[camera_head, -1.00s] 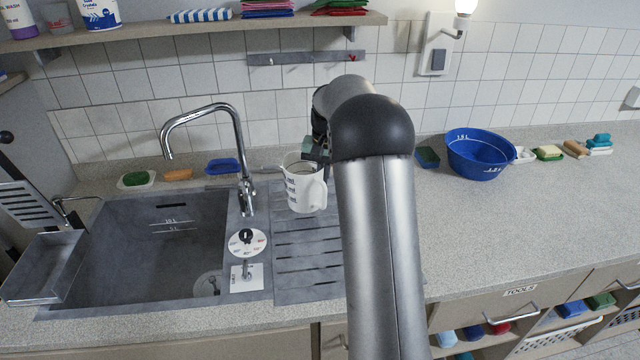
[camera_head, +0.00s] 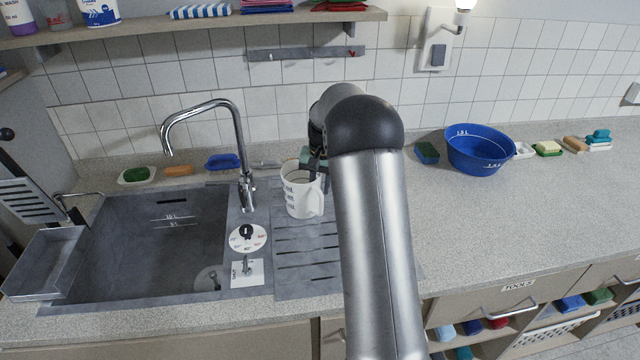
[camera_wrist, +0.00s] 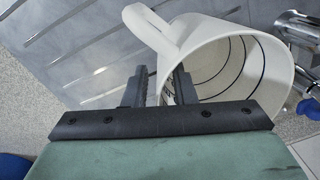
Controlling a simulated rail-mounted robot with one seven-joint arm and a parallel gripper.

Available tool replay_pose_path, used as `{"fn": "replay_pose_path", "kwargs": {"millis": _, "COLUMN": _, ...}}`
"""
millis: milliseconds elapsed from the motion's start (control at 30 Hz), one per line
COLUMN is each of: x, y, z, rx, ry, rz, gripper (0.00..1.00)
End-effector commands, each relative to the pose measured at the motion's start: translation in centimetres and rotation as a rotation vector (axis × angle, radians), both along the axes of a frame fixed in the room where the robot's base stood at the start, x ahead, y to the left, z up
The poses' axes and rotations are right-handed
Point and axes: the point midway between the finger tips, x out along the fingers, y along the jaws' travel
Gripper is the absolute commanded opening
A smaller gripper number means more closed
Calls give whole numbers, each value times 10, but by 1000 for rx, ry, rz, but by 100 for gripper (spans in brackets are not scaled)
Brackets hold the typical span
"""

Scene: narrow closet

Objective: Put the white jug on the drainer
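The white jug (camera_head: 301,198) is upright over the upper left part of the grey ridged drainer (camera_head: 290,281), right of the tap. I cannot tell whether its base touches the drainer. My gripper (camera_head: 317,172) is at the jug's rim, partly hidden by my arm. In the wrist view my gripper (camera_wrist: 160,88) has one finger outside and one inside the jug's wall, close to the handle, with the wall between them. The jug (camera_wrist: 225,45) looks empty inside, and the drainer (camera_wrist: 85,45) lies below it.
The tap (camera_head: 240,150) and sink basin (camera_head: 150,245) are left of the drainer. A blue bowl (camera_head: 480,150), sponges (camera_head: 548,148) and a blue-green sponge (camera_head: 427,152) stand on the right counter. A shelf (camera_head: 200,24) hangs above. The right front counter is clear.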

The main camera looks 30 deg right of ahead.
Motion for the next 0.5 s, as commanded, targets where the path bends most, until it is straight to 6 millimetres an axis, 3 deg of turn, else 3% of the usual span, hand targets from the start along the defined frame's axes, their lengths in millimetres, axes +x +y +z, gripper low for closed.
{"fn": "replay_pose_path", "kwargs": {"millis": 300, "x": 0, "y": 0, "z": 9, "rx": -1, "ry": -3, "rz": 0, "gripper": 24}}
{"fn": "replay_pose_path", "kwargs": {"millis": 500, "x": 0, "y": -2, "z": 47, "rx": -2, "ry": -6, "rz": 0, "gripper": 24}}
